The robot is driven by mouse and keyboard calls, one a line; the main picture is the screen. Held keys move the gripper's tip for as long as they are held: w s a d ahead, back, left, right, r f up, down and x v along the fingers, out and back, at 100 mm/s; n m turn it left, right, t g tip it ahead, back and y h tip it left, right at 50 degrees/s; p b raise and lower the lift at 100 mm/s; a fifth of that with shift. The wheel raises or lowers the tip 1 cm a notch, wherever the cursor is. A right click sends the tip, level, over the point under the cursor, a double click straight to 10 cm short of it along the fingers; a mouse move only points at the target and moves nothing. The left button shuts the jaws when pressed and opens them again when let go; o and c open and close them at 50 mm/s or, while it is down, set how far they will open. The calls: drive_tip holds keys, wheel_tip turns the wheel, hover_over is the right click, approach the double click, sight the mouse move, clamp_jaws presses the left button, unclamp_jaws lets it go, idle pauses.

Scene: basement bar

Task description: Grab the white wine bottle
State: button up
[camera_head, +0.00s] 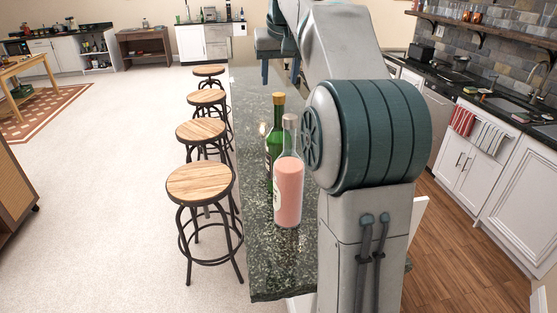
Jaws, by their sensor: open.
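Two bottles stand upright close together on the dark green stone counter (270,270). One is a green glass bottle (275,145) with a yellow-gold top and a pale label, partly hidden behind the other. The nearer one is a clear bottle (289,190) with pink contents and a pale label at its left edge. No label is readable; the green one looks most like a wine bottle. My gripper (280,76) is at the top of the picture, beyond and above the bottles, fingers pointing down, apart and empty.
My arm hides the counter's right part. Several wooden-topped stools (200,183) line the counter's left side. Sink cabinets (475,170) stand at the right, beyond wood floor. Open pale floor (110,190) lies left of the stools.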

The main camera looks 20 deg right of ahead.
sight(279, 94)
drive_tip(key=p+x, duration=0.1)
drive_tip(key=x, duration=0.6)
drive_tip(key=shift+w+d+f, duration=0.15)
drive_tip(key=shift+f, duration=0.1)
clamp_jaws()
idle(1.1)
drive_tip(key=shift+r, duration=0.15)
